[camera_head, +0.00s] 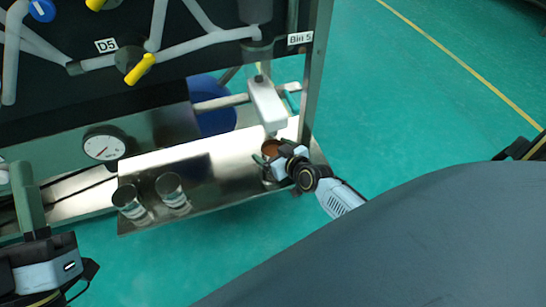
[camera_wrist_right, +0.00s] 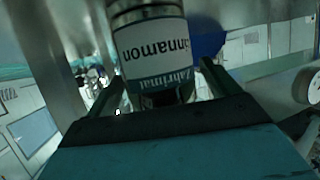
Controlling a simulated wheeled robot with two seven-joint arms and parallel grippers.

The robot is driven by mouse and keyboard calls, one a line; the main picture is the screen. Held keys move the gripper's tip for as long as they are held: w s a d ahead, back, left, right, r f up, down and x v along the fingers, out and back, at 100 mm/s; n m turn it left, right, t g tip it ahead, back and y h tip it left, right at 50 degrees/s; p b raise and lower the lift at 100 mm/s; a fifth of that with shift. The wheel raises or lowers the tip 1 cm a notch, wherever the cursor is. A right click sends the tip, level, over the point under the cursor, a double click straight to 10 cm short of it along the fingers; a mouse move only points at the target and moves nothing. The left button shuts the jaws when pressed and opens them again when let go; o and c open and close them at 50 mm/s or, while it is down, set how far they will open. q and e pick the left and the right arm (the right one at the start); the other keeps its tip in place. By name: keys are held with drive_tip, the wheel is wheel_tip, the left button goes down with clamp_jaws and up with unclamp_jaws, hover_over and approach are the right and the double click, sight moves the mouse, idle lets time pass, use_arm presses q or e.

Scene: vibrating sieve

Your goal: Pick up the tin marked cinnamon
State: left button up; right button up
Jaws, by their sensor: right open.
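The tin marked cinnamon (camera_wrist_right: 152,50) shows its white label upside down in the right wrist view. In the head view the tin (camera_head: 271,148), with a brown top, stands at the right end of the metal shelf. My right gripper (camera_head: 276,165) is at the tin, and its open fingers (camera_wrist_right: 163,82) lie on either side of the tin's lower part. I cannot tell whether they touch it. Part of my left gripper (camera_head: 45,262) shows at the lower left of the head view; its fingertips are not clear.
Two other tins (camera_head: 127,197) (camera_head: 170,186) stand toward the left on the metal shelf (camera_head: 225,165). A white spout (camera_head: 267,103) hangs just above the cinnamon tin, beside a frame post (camera_head: 313,80). A gauge (camera_head: 104,145) is at left. Green floor (camera_head: 400,100) is clear at right.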

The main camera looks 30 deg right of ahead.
drive_tip(key=c, duration=1.2)
drive_tip(key=shift+r, duration=0.15)
